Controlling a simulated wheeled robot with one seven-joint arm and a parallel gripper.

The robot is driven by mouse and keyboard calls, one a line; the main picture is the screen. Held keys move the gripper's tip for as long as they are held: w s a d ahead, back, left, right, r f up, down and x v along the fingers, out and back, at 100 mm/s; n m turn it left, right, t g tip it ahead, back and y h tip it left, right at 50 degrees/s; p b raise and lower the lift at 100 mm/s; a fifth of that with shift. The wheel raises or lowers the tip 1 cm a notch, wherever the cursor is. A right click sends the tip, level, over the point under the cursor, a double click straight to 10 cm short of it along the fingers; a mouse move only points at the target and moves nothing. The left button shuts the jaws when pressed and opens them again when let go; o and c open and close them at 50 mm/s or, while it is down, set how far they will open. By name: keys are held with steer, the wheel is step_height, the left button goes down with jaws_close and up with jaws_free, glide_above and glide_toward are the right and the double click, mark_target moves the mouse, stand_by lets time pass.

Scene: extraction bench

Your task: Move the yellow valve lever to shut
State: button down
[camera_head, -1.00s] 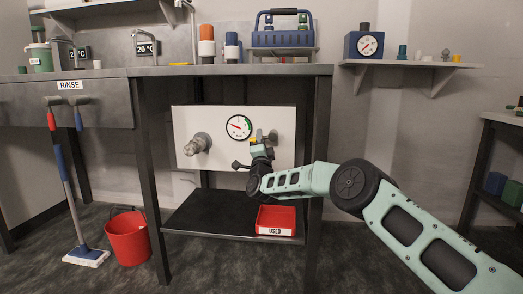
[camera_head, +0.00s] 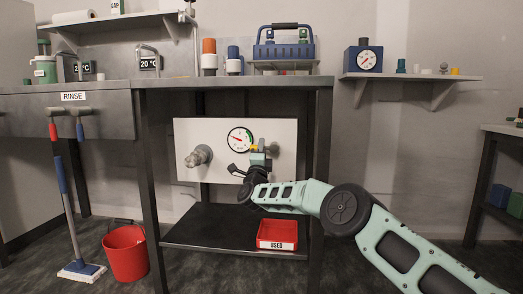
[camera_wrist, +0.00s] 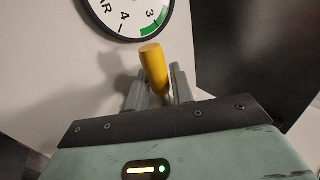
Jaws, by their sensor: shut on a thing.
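The yellow valve lever (camera_wrist: 154,68) shows in the wrist view, standing out between my fingertips below the gauge. In the head view only a small yellow bit of the lever (camera_head: 254,148) shows beside the pipe fitting (camera_head: 271,149). My gripper (camera_wrist: 160,84) is shut on the lever, one grey finger on each side. In the head view my gripper (camera_head: 257,158) is in front of the white panel (camera_head: 223,177), just below and right of the gauge. The valve body is mostly hidden behind my gripper.
The round pressure gauge (camera_head: 240,139) is close above my gripper, and a grey knob (camera_head: 199,156) sticks out at the panel's left. The bench top (camera_head: 240,82) is above, and a red tray (camera_head: 277,234) sits on the lower shelf. A bench leg (camera_head: 319,150) is close on the right.

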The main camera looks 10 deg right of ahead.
steer(key=c, duration=1.3)
jaws_free()
steer(key=shift+o, duration=0.2)
steer(key=p+v, duration=0.6)
steer(key=v, duration=1.1)
steer(key=shift+s+p, duration=0.15)
steer(key=shift+p, duration=0.2)
steer(key=shift+f, duration=0.15)
